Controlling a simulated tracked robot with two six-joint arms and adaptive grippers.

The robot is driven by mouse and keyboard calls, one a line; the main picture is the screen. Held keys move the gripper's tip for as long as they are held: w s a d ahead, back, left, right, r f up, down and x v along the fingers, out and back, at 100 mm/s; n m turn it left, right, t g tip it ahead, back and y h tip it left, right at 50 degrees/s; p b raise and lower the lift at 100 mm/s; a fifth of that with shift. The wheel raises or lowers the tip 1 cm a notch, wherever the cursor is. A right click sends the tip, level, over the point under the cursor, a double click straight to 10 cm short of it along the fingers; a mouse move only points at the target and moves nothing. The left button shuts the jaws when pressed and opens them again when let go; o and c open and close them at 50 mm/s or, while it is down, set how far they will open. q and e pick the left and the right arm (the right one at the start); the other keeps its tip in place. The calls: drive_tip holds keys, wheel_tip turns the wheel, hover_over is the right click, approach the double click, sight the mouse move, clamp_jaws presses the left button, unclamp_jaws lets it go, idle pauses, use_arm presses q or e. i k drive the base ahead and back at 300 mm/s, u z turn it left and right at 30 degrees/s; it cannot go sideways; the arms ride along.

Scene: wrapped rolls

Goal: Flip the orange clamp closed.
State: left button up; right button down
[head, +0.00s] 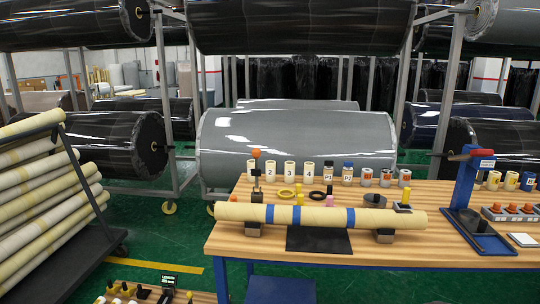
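An orange knob (256,153) tops a dark upright clamp (257,181) near the left end of the wooden bench (400,246). The clamp's handle points straight up, behind a long beige roll (385,217) with blue bands. The lower part of the clamp is partly hidden by the roll. The roll lies across two dark supports. Neither of my grippers is in view.
Numbered cylinders (290,170) stand along the bench's back. A yellow-handled piece (403,199) sits near the roll's right end. A blue press stand (467,183) with a red lever is at right. A cart of rolls (40,200) stands left.

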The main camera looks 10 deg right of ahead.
sight(256, 172)
drive_tip(key=u, duration=0.05)
drive_tip(key=i, duration=0.95)
